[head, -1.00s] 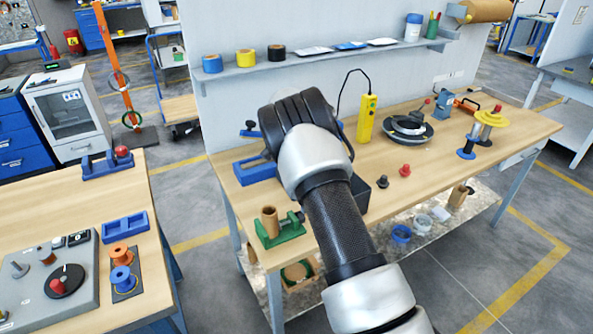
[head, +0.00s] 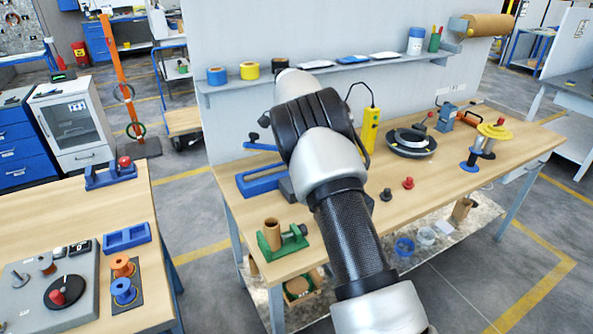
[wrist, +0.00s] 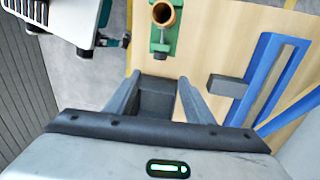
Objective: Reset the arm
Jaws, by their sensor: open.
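In the wrist view a green clamp stand holding a brown tube (wrist: 165,14) is just beyond the fingertips, and a blue frame (wrist: 275,75) with a dark grey block (wrist: 228,86) lies to the right. In the head view the green stand (head: 283,242) is at the near left corner of the wooden bench (head: 330,230), and the blue frame (head: 258,184) is behind it.
A wall shelf (head: 330,70) carries tape rolls behind my arm. A second table (head: 60,215) with a control panel is at left.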

